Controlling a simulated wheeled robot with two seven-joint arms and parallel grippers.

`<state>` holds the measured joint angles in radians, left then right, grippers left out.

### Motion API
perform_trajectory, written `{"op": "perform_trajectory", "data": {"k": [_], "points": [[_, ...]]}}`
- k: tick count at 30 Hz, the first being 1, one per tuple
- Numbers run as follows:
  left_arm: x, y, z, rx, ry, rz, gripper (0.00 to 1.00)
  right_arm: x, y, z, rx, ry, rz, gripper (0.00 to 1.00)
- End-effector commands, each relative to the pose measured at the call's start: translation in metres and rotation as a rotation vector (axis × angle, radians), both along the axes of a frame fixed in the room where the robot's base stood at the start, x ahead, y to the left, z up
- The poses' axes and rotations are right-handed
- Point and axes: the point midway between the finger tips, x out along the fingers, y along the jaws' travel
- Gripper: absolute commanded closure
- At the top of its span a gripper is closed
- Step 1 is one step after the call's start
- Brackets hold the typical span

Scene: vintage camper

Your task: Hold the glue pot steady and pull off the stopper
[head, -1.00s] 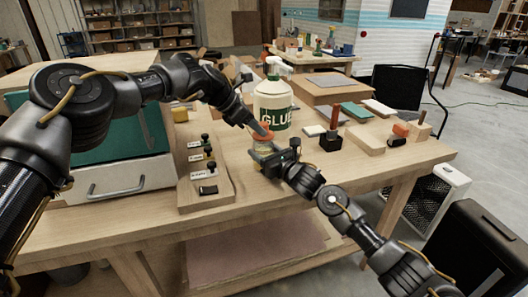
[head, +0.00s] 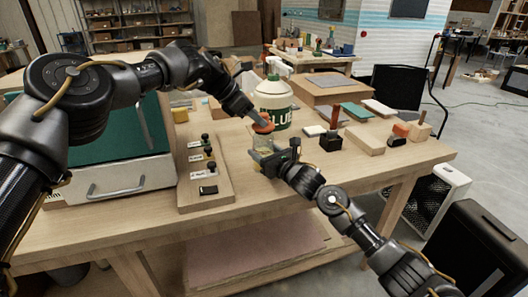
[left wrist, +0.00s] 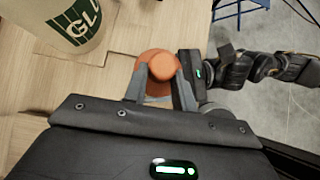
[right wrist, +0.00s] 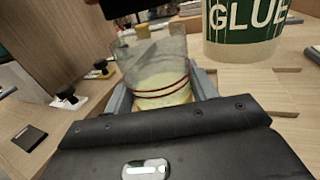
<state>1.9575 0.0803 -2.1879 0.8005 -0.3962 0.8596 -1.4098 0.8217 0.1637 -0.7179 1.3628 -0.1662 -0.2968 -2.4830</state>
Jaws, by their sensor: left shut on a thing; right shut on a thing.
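The glue pot (head: 262,144) is a small clear jar with dark red bands and pale yellow glue low inside; it stands upright near the table's middle. My right gripper (head: 272,160) is shut around its lower body, as the right wrist view (right wrist: 163,92) shows. My left gripper (head: 258,119) is shut on the orange stopper (head: 263,127), also seen between its fingers in the left wrist view (left wrist: 158,67). The stopper is at or just above the pot's mouth. No orange shows inside the jar in the right wrist view; any gap is hard to judge.
A big white bottle (head: 274,101) labelled GLUE stands close behind the pot. A board with small knobs (head: 207,185) lies left. A dark block with a red-brown upright (head: 331,142) and wooden blocks (head: 365,139) sit right. The table front (head: 300,200) is clear.

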Motion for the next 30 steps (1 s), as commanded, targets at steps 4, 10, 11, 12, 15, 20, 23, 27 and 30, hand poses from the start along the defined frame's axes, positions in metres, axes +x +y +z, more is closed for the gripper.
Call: {"op": "perform_trajectory", "data": {"k": [4,10,11,12,15,20,23,27,30], "points": [[0.0,0.0,0.002,0.0,-0.002,0.0,1.0,0.0,0.0,-0.001,-0.001,0.001,0.0,0.71],[0.0,0.0,0.014,0.0,-0.002,0.0,1.0,0.0,0.0,-0.001,-0.001,0.002,0.0,0.71],[0.0,0.0,0.017,0.0,-0.002,0.0,1.0,0.0,0.0,-0.001,-0.001,0.002,0.0,0.71],[0.0,0.0,0.02,0.0,-0.002,0.0,1.0,0.0,0.0,-0.001,-0.001,0.002,0.0,0.71],[0.0,0.0,0.029,0.0,-0.002,0.001,1.0,0.0,0.0,-0.001,-0.001,0.002,0.0,0.71],[0.0,0.0,0.039,0.0,-0.001,0.0,1.0,0.0,0.0,-0.001,-0.001,0.002,0.0,0.71],[0.0,0.0,0.04,0.0,0.0,0.0,1.0,0.0,0.0,-0.001,-0.001,0.002,0.0,0.71],[0.0,0.0,0.04,0.0,0.0,0.0,1.0,0.0,0.0,-0.001,-0.001,0.002,0.0,0.71],[0.0,0.0,0.04,0.0,0.0,0.0,1.0,0.0,0.0,-0.001,-0.001,0.002,0.0,0.3]]}}
